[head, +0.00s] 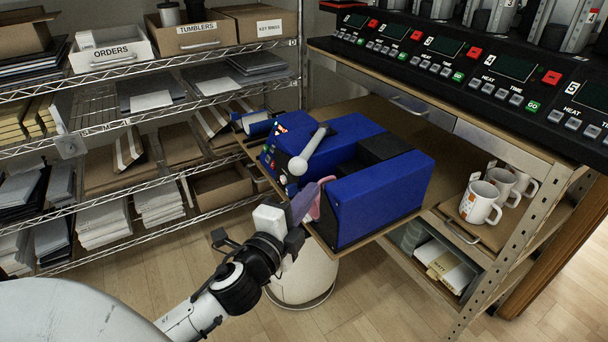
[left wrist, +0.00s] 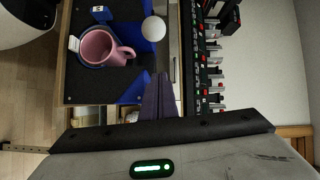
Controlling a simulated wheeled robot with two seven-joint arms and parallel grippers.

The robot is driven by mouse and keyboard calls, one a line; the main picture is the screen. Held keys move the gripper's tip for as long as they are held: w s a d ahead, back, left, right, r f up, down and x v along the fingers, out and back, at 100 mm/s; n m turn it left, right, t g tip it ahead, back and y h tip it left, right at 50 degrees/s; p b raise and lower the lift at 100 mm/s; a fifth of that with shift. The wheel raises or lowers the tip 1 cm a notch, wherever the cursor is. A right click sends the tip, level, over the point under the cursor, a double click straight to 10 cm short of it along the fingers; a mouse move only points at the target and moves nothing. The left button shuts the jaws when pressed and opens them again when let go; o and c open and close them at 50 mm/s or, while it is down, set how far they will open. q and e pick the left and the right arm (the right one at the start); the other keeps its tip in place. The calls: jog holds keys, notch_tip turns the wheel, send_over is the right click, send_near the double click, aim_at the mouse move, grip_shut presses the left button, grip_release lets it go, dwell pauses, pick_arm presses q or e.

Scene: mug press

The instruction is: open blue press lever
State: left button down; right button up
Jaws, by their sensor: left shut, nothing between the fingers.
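The blue press (head: 378,195) sits on a wooden shelf. Its lever (head: 314,143) is a grey rod ending in a white ball knob (head: 297,166), tilted toward me. The knob also shows in the left wrist view (left wrist: 153,28), beyond my fingertips. A pink mug (left wrist: 97,47) is at the press between its blue parts, handle to the right in the wrist view; in the head view it is mostly hidden. My left gripper (head: 304,202) is shut and empty, just below the knob and in front of the press; its fingers show in the wrist view (left wrist: 158,97). My right gripper is out of view.
White mugs (head: 480,202) stand on the shelf at right. A row of control panels (head: 440,60) runs above the press. A wire rack (head: 180,60) with boxes and paper stacks stands at left. The wooden floor (head: 390,300) in front is mostly clear.

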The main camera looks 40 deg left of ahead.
pick_arm(q)
jog(key=w+a, duration=0.4)
jog(key=w, duration=0.1)
jog(key=shift+a+f, duration=0.35)
jog(key=shift+a, duration=0.05)
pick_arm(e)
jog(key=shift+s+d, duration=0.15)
pick_arm(q)
jog(key=shift+p, duration=0.3)
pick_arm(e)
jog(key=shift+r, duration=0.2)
